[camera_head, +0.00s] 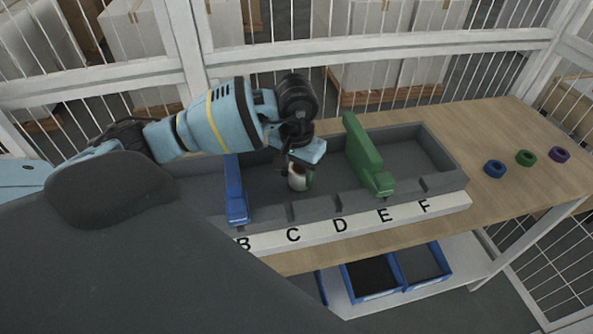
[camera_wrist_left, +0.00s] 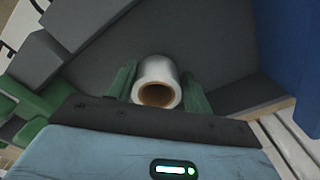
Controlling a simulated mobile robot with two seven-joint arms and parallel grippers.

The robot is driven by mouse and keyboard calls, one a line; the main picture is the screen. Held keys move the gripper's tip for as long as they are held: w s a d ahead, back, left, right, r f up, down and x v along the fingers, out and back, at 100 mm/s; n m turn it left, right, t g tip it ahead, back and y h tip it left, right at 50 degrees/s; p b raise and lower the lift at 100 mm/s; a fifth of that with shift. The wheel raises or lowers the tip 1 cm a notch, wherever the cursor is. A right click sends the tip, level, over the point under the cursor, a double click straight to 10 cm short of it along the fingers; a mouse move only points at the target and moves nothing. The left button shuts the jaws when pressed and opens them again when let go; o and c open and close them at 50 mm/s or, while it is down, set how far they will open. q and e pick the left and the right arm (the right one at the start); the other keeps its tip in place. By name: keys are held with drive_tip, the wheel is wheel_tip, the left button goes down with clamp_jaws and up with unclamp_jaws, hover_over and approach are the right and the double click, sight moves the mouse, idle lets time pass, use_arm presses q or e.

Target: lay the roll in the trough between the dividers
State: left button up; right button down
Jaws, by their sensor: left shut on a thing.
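The white roll (camera_head: 297,181) with a brown core is between the blue divider (camera_head: 235,190) and the green divider (camera_head: 367,157), over the dark grey trough (camera_head: 455,172). My left gripper (camera_head: 301,177) is shut on the roll, with its green fingers on either side. In the left wrist view the roll (camera_wrist_left: 157,82) shows its open core end towards the camera. The blue divider (camera_wrist_left: 287,45) is at the upper right there, and the green divider (camera_wrist_left: 32,105) at the left. I cannot tell whether the roll touches the trough floor. My right gripper is not in view.
A white strip lettered B to F (camera_head: 365,220) runs along the trough's front. Blue, green and purple rings (camera_head: 526,158) lie on the wooden table (camera_head: 505,130) at the right. Blue bins (camera_head: 372,278) stand on a shelf below. A white mesh fence (camera_head: 400,45) stands behind.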

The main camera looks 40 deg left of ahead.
sight(296, 173)
use_arm(q)
drive_tip(key=shift+f, duration=0.45)
drive_tip(key=o, duration=1)
drive_tip(key=shift+r, duration=0.1)
drive_tip(key=shift+r, duration=0.25)
wheel_tip(296, 173, up, 12)
drive_tip(key=shift+s+r, duration=0.1)
